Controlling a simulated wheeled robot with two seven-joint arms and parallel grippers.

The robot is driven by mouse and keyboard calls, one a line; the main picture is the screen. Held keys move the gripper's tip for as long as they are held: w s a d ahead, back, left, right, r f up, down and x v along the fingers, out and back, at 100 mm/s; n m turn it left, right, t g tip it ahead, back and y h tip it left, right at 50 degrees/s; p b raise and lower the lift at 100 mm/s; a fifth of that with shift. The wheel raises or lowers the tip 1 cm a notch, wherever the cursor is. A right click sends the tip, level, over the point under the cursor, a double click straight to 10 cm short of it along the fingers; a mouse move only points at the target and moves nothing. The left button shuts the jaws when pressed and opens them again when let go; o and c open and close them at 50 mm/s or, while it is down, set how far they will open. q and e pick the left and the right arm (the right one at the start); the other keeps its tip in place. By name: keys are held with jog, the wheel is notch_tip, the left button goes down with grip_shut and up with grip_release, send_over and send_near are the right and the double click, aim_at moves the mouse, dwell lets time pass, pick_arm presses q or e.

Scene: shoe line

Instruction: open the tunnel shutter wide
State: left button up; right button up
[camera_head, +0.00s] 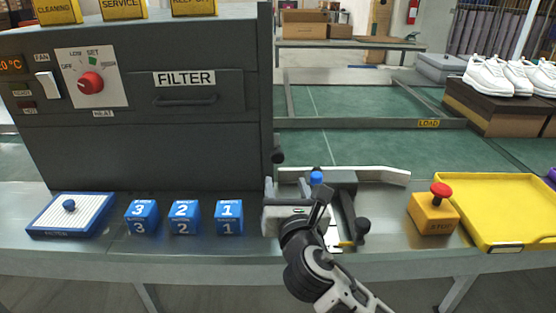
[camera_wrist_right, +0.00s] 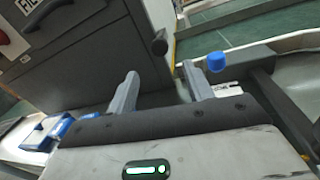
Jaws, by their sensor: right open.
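The dark grey tunnel (camera_head: 150,140) stands at the left of the head view, with its front panel facing me. Its right end, where a black knob (camera_head: 277,156) sticks out, is seen nearly edge-on, so I cannot tell how far the shutter is open. The knob also shows in the right wrist view (camera_wrist_right: 160,43), just beyond the fingertips. My right gripper (camera_head: 287,187) is open and empty, beside the tunnel's lower right corner. Its two grey fingers (camera_wrist_right: 160,78) point toward the knob and appear apart from it. My left gripper is not in view.
A fixture with a blue knob (camera_head: 316,177) and black-knobbed lever (camera_head: 362,226) stands close right of my gripper. A stop button box (camera_head: 433,212) and yellow tray (camera_head: 505,240) lie further right. Blue numbered blocks (camera_head: 184,217) and a filter (camera_head: 70,215) line the bench front.

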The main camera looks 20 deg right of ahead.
aim_at(278, 159)
pick_arm(q)
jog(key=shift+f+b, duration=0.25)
jog(key=shift+b, duration=0.35)
pick_arm(e)
jog(key=w, duration=0.3)
jog(key=w+d, duration=0.1)
jog(key=w, duration=0.7)
jog(key=shift+w+d, duration=0.15)
jog(key=shift+d, duration=0.15)
